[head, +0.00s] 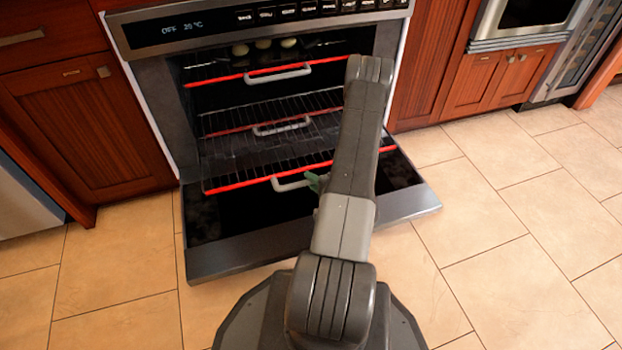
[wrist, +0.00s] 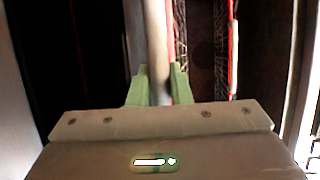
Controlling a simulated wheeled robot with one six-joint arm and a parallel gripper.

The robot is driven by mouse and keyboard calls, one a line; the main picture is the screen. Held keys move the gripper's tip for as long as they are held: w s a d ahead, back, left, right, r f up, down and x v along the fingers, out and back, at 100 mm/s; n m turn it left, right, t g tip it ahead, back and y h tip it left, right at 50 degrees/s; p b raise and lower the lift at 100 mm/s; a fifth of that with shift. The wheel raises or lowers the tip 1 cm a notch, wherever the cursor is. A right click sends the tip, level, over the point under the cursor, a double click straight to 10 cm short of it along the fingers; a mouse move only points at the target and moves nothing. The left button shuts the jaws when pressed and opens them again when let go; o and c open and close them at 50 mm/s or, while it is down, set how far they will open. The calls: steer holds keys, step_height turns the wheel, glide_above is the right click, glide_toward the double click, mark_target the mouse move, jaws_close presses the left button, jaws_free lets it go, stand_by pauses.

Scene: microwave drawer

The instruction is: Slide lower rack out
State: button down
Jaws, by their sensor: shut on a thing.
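The lower rack (head: 240,165) is a dark wire rack with a red front edge and a pale handle (head: 288,184). Its front edge stands forward of the racks above it, over the open oven door. My gripper (head: 316,183) has green fingers and is at the right part of this handle, mostly hidden behind my arm in the head view. In the wrist view, my gripper (wrist: 160,72) is shut on the pale handle bar (wrist: 157,40), with one finger on each side. The right part of the rack is partly hidden by my arm.
The oven door (head: 235,250) is folded down flat in front of the oven. A middle rack (head: 225,125) and an upper rack (head: 215,75) with several pale round items are inside. Wooden cabinets (head: 85,120) flank the oven. The tiled floor (head: 500,220) is clear at right.

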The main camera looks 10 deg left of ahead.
steer(key=c, duration=1.3)
jaws_free()
steer(key=shift+p+v, duration=2)
steer(key=shift+v, duration=4.85)
steer(key=shift+a, duration=0.1)
steer(key=shift+b+x, duration=1.95)
steer(key=shift+x, duration=4.55)
steer(key=shift+w, duration=0.2)
